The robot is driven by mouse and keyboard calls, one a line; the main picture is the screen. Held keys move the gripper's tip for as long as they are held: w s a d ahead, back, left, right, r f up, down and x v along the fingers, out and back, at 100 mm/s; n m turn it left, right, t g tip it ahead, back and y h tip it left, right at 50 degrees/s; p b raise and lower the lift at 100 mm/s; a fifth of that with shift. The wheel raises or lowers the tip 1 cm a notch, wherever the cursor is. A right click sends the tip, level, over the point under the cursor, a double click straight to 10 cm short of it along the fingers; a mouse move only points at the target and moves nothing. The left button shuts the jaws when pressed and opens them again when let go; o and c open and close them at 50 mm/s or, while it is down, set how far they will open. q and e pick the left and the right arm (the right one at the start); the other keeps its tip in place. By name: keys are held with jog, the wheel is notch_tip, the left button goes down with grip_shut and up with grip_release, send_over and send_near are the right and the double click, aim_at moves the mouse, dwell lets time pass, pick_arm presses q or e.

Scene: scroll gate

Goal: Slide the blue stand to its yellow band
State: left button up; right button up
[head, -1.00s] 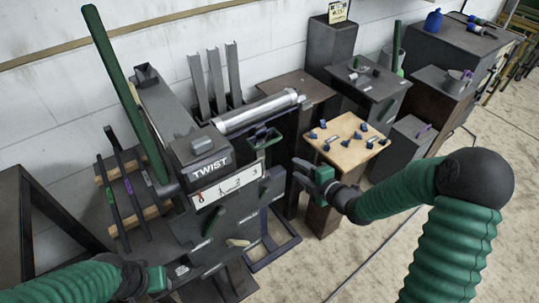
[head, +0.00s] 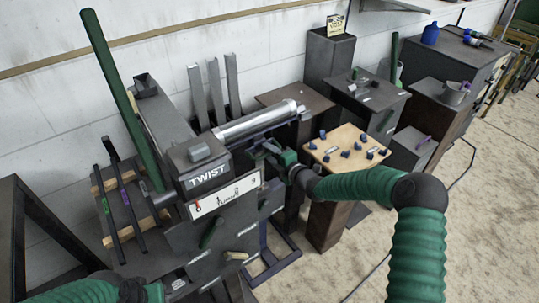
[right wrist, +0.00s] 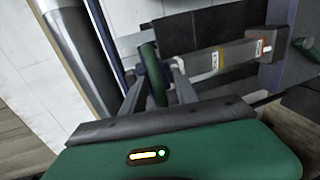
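The blue stand shows in the head view as a blue floor frame (head: 277,262) below the machine's right end. A dark green upright handle (right wrist: 150,65) stands left of the band. My right gripper (right wrist: 158,80) has its fingers apart on either side of this handle, with a gap visible on the right. In the head view my right gripper (head: 268,155) is at the machine's right end, below the silver roller. My left gripper (head: 153,291) is cut off at the bottom edge.
The TWIST machine (head: 205,165) with its scale plate stands left of my right gripper. The silver roller (head: 258,120) lies above it. A wooden-topped stand (head: 345,140) with small blue pieces is close on the right.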

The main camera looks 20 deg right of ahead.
jog(key=shift+a+r, duration=0.1)
jog(key=shift+a, duration=0.1)
jog(key=shift+c, duration=0.2)
jog(key=shift+d, duration=0.1)
jog(key=c, duration=0.7)
grip_shut()
jog(key=shift+f, duration=0.3)
